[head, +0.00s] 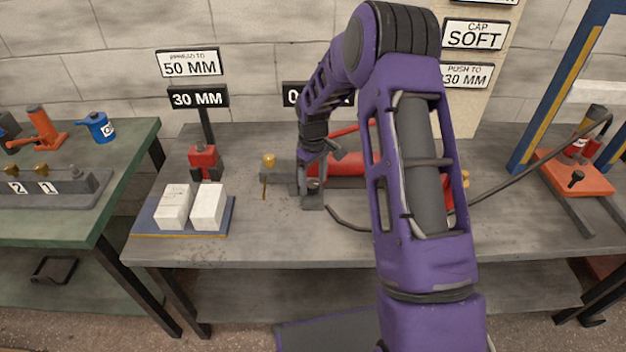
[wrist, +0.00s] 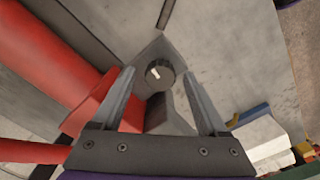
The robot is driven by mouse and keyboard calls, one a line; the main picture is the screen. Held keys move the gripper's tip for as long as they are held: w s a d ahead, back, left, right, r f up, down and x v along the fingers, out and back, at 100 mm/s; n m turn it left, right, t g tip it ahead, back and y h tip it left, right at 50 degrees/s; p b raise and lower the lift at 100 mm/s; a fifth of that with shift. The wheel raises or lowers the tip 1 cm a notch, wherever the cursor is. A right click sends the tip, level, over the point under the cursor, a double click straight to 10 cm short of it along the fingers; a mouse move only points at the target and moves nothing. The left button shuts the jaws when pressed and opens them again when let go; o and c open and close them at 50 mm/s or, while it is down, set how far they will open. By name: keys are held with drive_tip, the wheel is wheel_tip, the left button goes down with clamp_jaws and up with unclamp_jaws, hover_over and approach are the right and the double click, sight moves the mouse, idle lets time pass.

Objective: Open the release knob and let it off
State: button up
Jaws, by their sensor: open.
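The release knob (wrist: 158,76) is a dark round knob with a short white mark, on a grey metal block (wrist: 160,49) beside a red cylinder (wrist: 50,50). My gripper (wrist: 160,72) is open, and in the wrist view its two grey fingers lie on either side of the knob. I cannot tell whether either finger touches it. In the head view my gripper (head: 313,178) is over the left end of the red cylinder (head: 345,167), and my arm hides part of the cylinder. The knob is not clear in the head view.
Left of the gripper, a brass-topped piece (head: 268,160) and two white blocks (head: 207,206) on a blue plate (head: 225,232) share the bench. A black hose (head: 500,190) runs right to an orange-based unit (head: 577,172).

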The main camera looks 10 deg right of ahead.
sight(313, 184)
wheel_tip(313, 184, up, 17)
drive_tip(key=p, duration=0.1)
drive_tip(key=shift+r, duration=0.2)
idle(0.4)
